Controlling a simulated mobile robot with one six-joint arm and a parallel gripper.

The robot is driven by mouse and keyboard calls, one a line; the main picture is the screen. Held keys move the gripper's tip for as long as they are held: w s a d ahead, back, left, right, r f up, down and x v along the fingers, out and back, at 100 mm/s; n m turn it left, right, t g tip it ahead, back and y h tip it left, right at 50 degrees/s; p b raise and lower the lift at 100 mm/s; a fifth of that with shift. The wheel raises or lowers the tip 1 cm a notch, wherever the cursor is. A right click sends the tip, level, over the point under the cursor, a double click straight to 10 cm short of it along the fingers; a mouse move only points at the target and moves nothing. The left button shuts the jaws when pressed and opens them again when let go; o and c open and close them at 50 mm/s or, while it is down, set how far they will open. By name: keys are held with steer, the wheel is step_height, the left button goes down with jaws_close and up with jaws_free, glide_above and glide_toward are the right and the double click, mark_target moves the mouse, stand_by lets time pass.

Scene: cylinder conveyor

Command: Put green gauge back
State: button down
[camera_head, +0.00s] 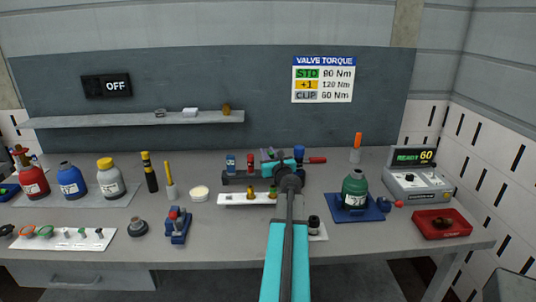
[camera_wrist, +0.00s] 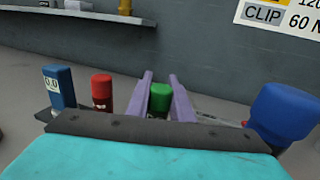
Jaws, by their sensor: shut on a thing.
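The green gauge (camera_wrist: 161,97) shows in the wrist view as a green cylinder between the two purple fingers of my gripper (camera_wrist: 161,92), which is shut on it. Its lower part is hidden behind my gripper body. A blue gauge (camera_head: 231,163) and a red gauge (camera_head: 250,162) stand in a dark rack (camera_head: 235,179) on the bench. In the head view my gripper (camera_head: 270,155) is at the right of these, partly hidden by my arm. In the wrist view the red gauge (camera_wrist: 102,92) is just left of the fingers. I cannot tell whether the green gauge touches the rack.
A blue-capped item (camera_wrist: 283,112) is close on the right of my gripper. A white tray (camera_head: 229,199) with small parts lies in front of the rack. A green bottle (camera_head: 354,190) stands on a blue mat at right. A wall shelf (camera_head: 130,119) is behind.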

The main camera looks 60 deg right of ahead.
steer(key=shift+f, duration=0.3)
steer(key=c, duration=1.5)
jaws_free()
steer(key=shift+r, duration=0.1)
steer(key=shift+r+p, duration=2.4)
steer(key=shift+r, duration=0.55)
steer(key=shift+w, duration=0.1)
